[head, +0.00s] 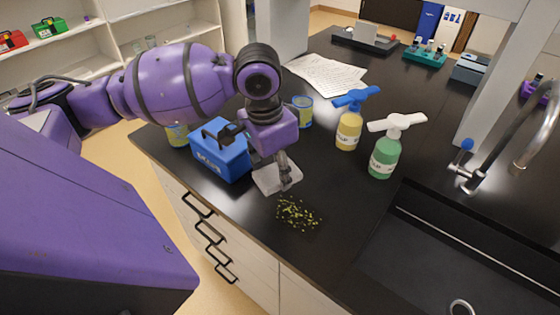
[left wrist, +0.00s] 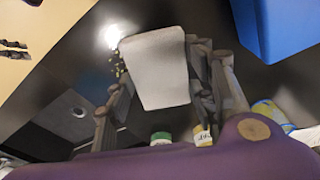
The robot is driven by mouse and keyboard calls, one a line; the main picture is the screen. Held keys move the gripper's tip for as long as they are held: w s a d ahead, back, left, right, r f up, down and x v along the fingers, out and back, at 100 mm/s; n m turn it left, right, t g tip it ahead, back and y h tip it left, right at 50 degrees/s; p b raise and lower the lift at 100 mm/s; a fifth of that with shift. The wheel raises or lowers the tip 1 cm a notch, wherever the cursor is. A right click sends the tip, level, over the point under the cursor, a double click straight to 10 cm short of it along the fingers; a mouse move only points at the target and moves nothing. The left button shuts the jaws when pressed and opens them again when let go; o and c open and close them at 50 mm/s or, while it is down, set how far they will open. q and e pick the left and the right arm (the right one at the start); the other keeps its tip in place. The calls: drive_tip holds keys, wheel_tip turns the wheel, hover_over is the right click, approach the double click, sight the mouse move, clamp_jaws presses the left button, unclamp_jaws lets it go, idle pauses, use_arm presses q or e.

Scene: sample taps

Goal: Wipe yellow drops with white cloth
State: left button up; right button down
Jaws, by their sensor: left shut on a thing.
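A white cloth (head: 274,179) is held by my left gripper (head: 284,172) just above the black counter, in the head view. The left wrist view shows the cloth (left wrist: 158,68) between the fingers of the left gripper (left wrist: 155,95). A patch of small yellow drops (head: 296,214) lies on the counter, just in front and to the right of the cloth in the head view. In the left wrist view some drops (left wrist: 116,68) show at the left edge of the cloth. I cannot tell whether the cloth touches the counter. My right gripper is not in view.
A blue box (head: 222,158) stands left of the gripper. Cans (head: 302,111) stand behind. A yellow bottle (head: 349,130) and a green bottle (head: 385,156) stand to the right. A black sink (head: 450,250) and tap (head: 482,178) are at the right. Papers (head: 326,75) lie at the back.

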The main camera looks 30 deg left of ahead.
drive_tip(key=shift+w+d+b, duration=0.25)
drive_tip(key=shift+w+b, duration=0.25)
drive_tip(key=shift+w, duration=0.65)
